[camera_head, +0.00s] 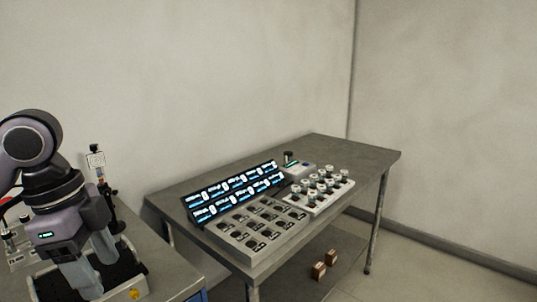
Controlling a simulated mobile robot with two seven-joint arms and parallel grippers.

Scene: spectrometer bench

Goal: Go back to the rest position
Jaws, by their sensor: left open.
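My left arm comes in at the left edge, and its gripper (92,264) points down over a dark-bottomed, light-rimmed tray (136,294) on the near-left bench. The two grey fingers stand apart, and I see nothing held between them. The fingertips overlap the tray in the picture, so I cannot tell whether they touch it. My right gripper is not in view.
A black stand with a small white panel (96,160) rises behind my gripper. On the grey table (357,149) are a lit display panel (234,191), a tray with round slots (259,250) and a rack of several vials (345,184). Small brown boxes (319,271) sit on its lower shelf.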

